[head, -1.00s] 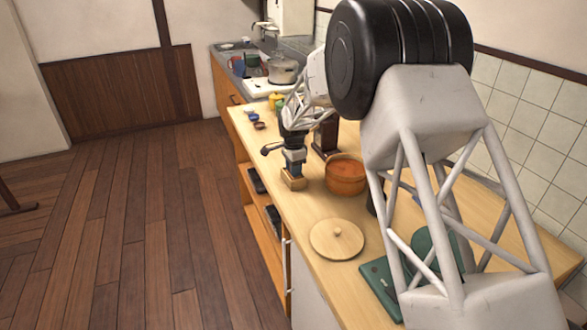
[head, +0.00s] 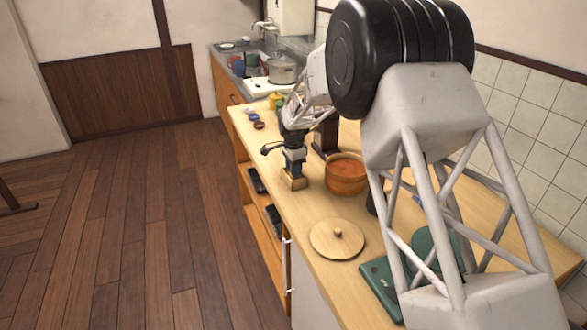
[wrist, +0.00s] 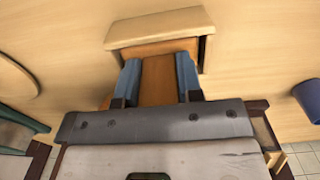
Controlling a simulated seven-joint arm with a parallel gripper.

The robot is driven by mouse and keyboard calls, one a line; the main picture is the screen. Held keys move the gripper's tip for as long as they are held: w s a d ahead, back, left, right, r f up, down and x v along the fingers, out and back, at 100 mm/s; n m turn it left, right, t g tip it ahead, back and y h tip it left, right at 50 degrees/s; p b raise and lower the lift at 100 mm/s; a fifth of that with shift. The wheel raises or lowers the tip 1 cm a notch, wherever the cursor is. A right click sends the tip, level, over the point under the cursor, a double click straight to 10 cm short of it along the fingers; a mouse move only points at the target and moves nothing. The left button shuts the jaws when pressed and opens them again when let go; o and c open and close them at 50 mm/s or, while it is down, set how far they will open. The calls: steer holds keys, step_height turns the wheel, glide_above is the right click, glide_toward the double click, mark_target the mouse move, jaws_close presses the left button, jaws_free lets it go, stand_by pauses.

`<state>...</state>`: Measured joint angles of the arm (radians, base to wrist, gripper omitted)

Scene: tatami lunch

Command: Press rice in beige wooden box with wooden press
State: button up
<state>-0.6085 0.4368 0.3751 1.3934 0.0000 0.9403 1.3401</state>
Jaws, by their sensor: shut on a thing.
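The beige wooden box (head: 294,184) stands on the counter near its front edge. In the wrist view its pale rim (wrist: 158,26) shows around the far end of the wooden press. My gripper (head: 294,160) is directly above the box, pointing down. In the wrist view its blue fingers (wrist: 159,84) are shut on the orange-brown wooden press (wrist: 158,85), one on each side. The press is lined up over the box opening and appears to reach into it. I cannot tell how deep it sits. The rice is hidden.
A wooden tub (head: 346,176) with orange-red contents stands close to the right of the box. A round wooden lid (head: 330,243) lies nearer on the counter (head: 302,212). A green tray (head: 380,284) is at the near right. Small dishes (head: 256,120) sit farther back.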

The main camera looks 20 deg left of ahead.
steer(key=shift+r, duration=1.85)
steer(key=shift+r, duration=1.05)
steer(key=shift+r, duration=0.65)
